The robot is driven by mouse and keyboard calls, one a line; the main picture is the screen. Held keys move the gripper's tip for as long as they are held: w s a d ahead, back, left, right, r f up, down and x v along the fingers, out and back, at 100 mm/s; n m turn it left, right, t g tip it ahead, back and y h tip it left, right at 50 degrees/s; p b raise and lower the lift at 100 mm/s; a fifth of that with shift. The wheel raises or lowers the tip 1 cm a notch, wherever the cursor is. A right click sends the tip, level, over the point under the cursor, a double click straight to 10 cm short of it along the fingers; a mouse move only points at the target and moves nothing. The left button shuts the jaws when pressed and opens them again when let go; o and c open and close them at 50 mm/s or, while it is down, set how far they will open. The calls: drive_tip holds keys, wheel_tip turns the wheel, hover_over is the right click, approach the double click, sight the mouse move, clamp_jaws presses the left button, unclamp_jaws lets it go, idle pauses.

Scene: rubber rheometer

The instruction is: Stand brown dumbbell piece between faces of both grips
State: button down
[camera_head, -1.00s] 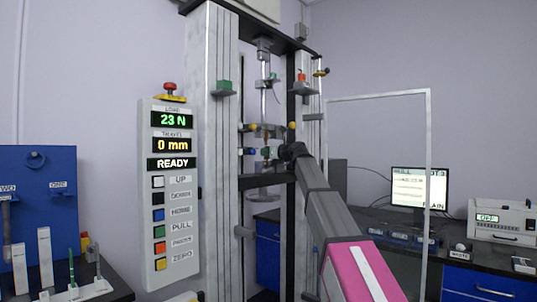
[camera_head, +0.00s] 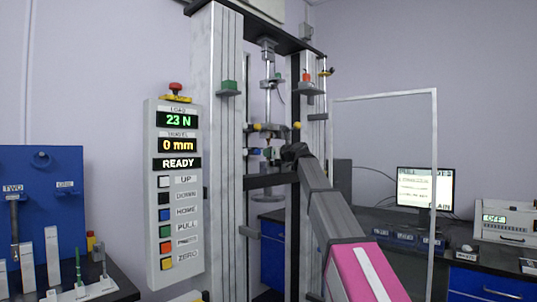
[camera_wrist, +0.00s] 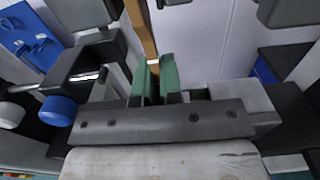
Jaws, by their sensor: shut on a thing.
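My gripper (camera_wrist: 159,72) has green fingertips in the wrist view. They are shut on the brown dumbbell piece (camera_wrist: 140,25), a narrow strip rising from them toward the top edge, slightly tilted in the picture. Its lower end is hidden between the fingertips. A dark grip block with a blue knob (camera_wrist: 58,110) is left of the strip. In the head view my dark gripper (camera_head: 290,152) is at the right side of the testing frame's grips. The upper grip (camera_head: 268,127) is above the lower grip (camera_head: 266,153). Whether the strip touches a grip face cannot be told.
The frame's pale column (camera_head: 216,150) and button panel (camera_head: 177,200) stand left of the grips. The panel reads 23 N, 0 mm, READY. A clear framed screen (camera_head: 434,180) stands to the right, before a bench with a monitor (camera_head: 425,188). A blue board (camera_head: 45,200) is far left.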

drive_tip(key=shift+f, duration=0.15)
drive_tip(key=c, duration=1.2)
unclamp_jaws()
drive_tip(key=shift+d, duration=0.1)
drive_tip(key=v, duration=1)
drive_tip(key=shift+s+d, duration=0.25)
drive_tip(key=shift+s, duration=0.05)
